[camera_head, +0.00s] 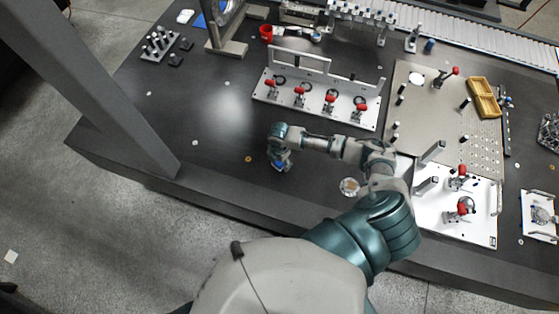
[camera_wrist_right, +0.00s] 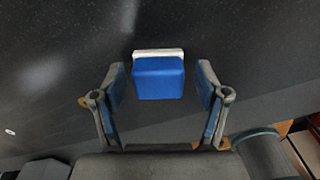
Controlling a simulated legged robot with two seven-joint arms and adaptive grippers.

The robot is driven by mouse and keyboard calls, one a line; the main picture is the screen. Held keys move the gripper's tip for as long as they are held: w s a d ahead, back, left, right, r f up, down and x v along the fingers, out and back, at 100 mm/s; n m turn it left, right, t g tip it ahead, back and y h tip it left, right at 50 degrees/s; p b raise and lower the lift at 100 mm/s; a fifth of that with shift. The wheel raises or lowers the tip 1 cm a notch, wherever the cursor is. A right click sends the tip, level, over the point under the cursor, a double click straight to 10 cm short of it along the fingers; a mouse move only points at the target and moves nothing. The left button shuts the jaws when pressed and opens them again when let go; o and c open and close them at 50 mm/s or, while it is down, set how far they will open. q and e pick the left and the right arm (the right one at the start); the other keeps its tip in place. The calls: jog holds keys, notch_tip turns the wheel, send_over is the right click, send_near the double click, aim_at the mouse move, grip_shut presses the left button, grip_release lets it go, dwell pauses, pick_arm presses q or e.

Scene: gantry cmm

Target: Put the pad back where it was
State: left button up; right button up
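A small blue block with a white edge, which looks like the pad (camera_wrist_right: 158,78), lies between the two fingers of my right gripper (camera_wrist_right: 160,85) in the wrist view. A gap shows on each side of it, so the open fingers are not touching it. In the head view the right gripper (camera_head: 280,163) points down over the dark table, left of my forearm. A bit of blue shows at its fingertips, but I cannot tell pad from finger there. Whether the pad rests on the table is unclear. My left gripper is not in view.
A white plate with red-handled clamps (camera_head: 315,103) stands behind the gripper. A second clamp plate (camera_head: 480,220) and a perforated grey plate (camera_head: 425,110) are at the right. A round disc (camera_head: 349,187) lies near my forearm. The dark table (camera_head: 200,110) is mostly clear at left.

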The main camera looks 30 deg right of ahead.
aim_at(278, 162)
jog(key=shift+a, duration=0.15)
jog(key=shift+a+r, duration=0.2)
jog(key=shift+r, duration=0.05)
pick_arm(q)
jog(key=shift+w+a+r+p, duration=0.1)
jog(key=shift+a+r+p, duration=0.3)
jog(key=shift+p, duration=0.1)
pick_arm(e)
notch_tip(278, 162, up, 12)
jog(key=shift+f, duration=0.1)
jog(key=shift+d, duration=0.1)
